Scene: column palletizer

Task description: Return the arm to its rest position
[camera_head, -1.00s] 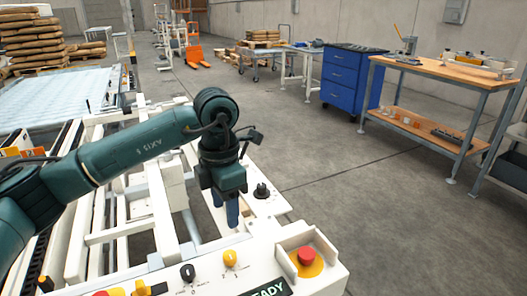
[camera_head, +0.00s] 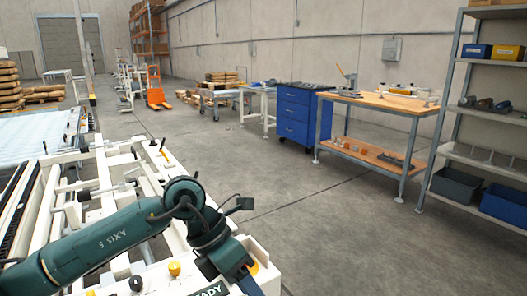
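My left arm comes in from the lower left, its dark green links reaching over the white machine frame and control panel (camera_head: 185,281). My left gripper (camera_head: 250,286) is at the bottom edge, pointing down beside the panel's front right corner. Its fingers are partly cut off by the picture edge, so I cannot tell whether they are open or shut. No object shows in it. A yellow knob (camera_head: 174,268) and a black knob (camera_head: 136,283) stand on the panel, left of the gripper. The red button is hidden behind the wrist. My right gripper is out of view.
A blue drawer cabinet (camera_head: 293,117) and a wooden-topped workbench (camera_head: 385,103) stand at the back right. A shelf rack (camera_head: 490,150) with bins is at the far right. The grey floor (camera_head: 330,240) right of the panel is clear.

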